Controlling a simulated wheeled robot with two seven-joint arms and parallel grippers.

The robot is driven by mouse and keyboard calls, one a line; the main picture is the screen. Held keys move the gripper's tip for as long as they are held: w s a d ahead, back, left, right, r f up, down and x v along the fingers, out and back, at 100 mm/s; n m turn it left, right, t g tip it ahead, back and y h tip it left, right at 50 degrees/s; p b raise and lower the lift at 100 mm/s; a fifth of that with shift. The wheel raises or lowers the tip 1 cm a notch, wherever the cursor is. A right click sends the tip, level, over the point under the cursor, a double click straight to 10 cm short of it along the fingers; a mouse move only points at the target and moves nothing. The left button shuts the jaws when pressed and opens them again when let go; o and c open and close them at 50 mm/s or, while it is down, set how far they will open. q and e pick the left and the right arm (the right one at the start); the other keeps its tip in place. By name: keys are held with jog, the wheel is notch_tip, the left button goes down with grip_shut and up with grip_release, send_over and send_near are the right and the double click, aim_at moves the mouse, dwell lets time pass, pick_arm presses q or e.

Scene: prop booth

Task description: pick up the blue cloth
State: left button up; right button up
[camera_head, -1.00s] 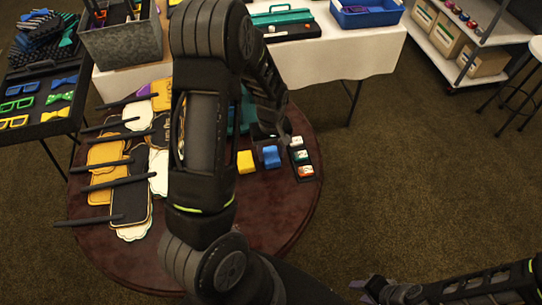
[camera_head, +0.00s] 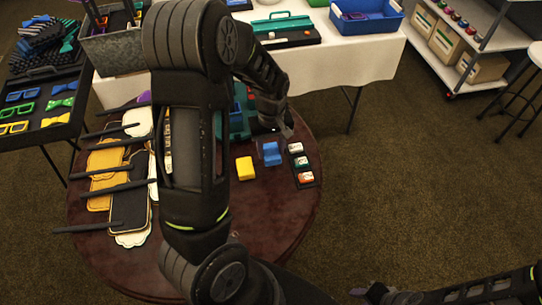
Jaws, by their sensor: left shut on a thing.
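The blue cloth (camera_head: 271,155) is a small folded blue block at the right part of the round dark wooden table (camera_head: 290,215). My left gripper (camera_head: 270,143) reaches down over it from behind and is shut on it. The fingers are small and partly hidden, and I cannot tell whether the cloth is clear of the table. My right gripper (camera_head: 364,291) is low at the right, away from the table; its jaw state is unclear.
A yellow folded block (camera_head: 245,168) is just left of the cloth. A black tray (camera_head: 304,178) with small labelled blocks is close on its right. Sign paddles (camera_head: 130,208) cover the table's left side. A white-clothed table (camera_head: 345,58) stands behind.

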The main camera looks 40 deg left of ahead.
aim_at(271, 151)
pick_arm(q)
notch_tip(271, 151, up, 5)
dwell(0.7)
